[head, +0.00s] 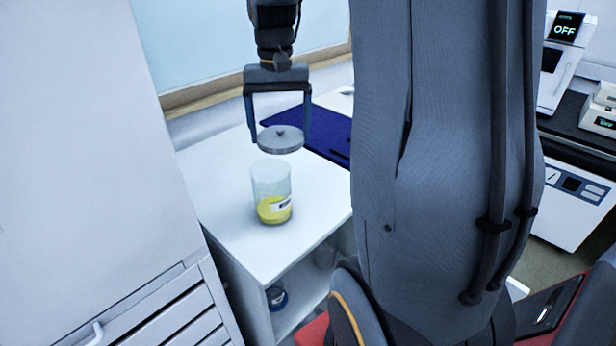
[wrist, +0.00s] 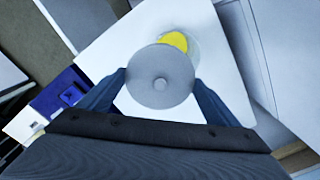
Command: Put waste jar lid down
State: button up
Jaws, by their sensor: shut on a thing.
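The waste jar lid (head: 281,141) is a round grey disc with a small knob on top. My gripper (head: 279,135) is shut on the lid by its rim and holds it level in the air above the jar. The waste jar (head: 271,186) is clear, holds yellow liquid, has a white label, and stands upright and open on the white bench top. In the wrist view the lid (wrist: 160,77) sits between my two fingers (wrist: 160,80) and partly covers the jar (wrist: 178,42).
The white bench top (head: 222,190) is clear to the left and front of the jar. A dark blue mat (head: 318,135) lies behind on the right. A shelf below holds a small blue-lidded container (head: 276,298). A white cabinet (head: 85,150) stands at the left.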

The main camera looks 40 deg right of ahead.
jog(key=d+f+m+b, duration=0.35)
jog(key=d+f, duration=0.65)
jog(key=d, duration=0.4)
jog(key=p, duration=0.1)
send_over(328, 189)
notch_tip(328, 189, down, 6)
jog(key=shift+a+r, duration=0.1)
jog(key=shift+f+p, duration=0.75)
jog(key=shift+f, duration=1.7)
jog(key=shift+f, duration=0.15)
jog(key=o, duration=0.8)
jog(key=shift+o, duration=0.6)
jog(key=shift+r, duration=0.55)
notch_tip(328, 189, up, 11)
jog(key=b, duration=0.2)
jog(key=shift+r, duration=0.15)
